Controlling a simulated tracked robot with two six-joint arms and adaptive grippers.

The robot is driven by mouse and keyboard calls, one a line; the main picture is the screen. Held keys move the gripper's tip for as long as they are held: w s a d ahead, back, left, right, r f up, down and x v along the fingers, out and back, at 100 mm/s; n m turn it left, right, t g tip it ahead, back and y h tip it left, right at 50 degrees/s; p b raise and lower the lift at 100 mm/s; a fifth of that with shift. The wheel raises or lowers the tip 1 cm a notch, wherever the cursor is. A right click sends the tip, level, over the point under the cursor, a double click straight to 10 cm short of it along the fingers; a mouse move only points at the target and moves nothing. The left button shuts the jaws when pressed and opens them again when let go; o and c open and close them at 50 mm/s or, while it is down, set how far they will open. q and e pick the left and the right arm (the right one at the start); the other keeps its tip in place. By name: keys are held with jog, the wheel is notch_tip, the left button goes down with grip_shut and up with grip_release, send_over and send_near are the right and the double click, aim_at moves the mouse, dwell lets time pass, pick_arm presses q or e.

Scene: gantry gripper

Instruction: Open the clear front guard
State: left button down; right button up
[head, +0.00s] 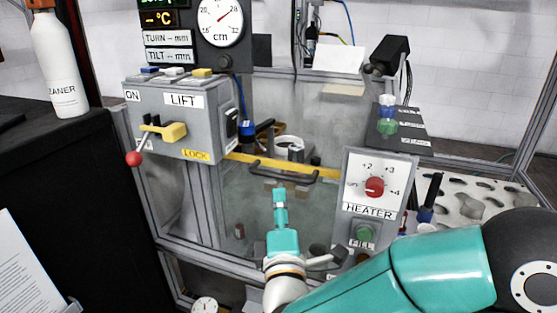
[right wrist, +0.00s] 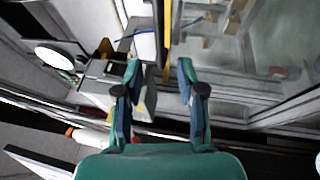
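The clear front guard (head: 245,208) is a see-through panel in the metal frame, with a yellow strip (head: 237,157) along its top and a dark bar handle (head: 300,178) just under it. The guard looks down, covering the front opening. My right gripper (head: 279,192) points up at the handle from in front; whether it touches is unclear. The right wrist view shows its two fingers (right wrist: 158,72) apart with nothing between them, and the yellow strip (right wrist: 167,42) just beyond the fingertips. My left gripper is not in view.
A grey LIFT box (head: 205,120) with a yellow lever and red knob stands left of the guard. A HEATER box (head: 358,165) with a red dial stands right of it, close to my right arm.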

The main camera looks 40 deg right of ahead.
aim_at(279, 177)
jog(key=p+x, duration=0.1)
jog(key=x, duration=0.8)
jog(key=shift+d+p, duration=0.1)
jog(key=shift+p, duration=0.2)
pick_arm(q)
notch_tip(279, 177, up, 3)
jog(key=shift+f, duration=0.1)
pick_arm(e)
jog(key=shift+f, duration=0.1)
grip_shut()
